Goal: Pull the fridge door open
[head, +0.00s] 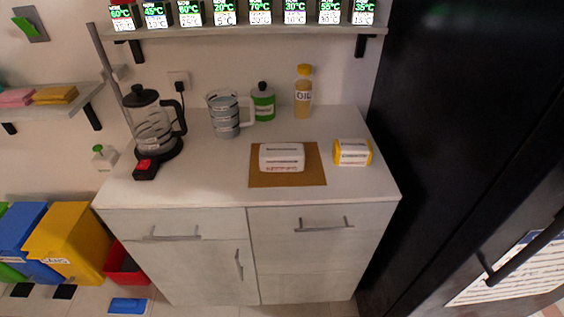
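The fridge (455,90) is a tall black appliance at the right of the head view, beside the white counter. A long dark bar handle (522,254) runs diagonally at the lower right and is cut off by the picture's right edge. A white sheet with lines of text (515,279) is on the front surface behind the handle. The door appears closed, though much of its front is seen at a steep angle or lies outside the picture. My gripper is not in view.
The white counter (215,185) has drawers and a cupboard below. It holds a coffee maker (153,130), a measuring jug (224,115), bottles and small boxes. A shelf (240,30) with several digital displays hangs above. Coloured bins (75,240) stand at the left.

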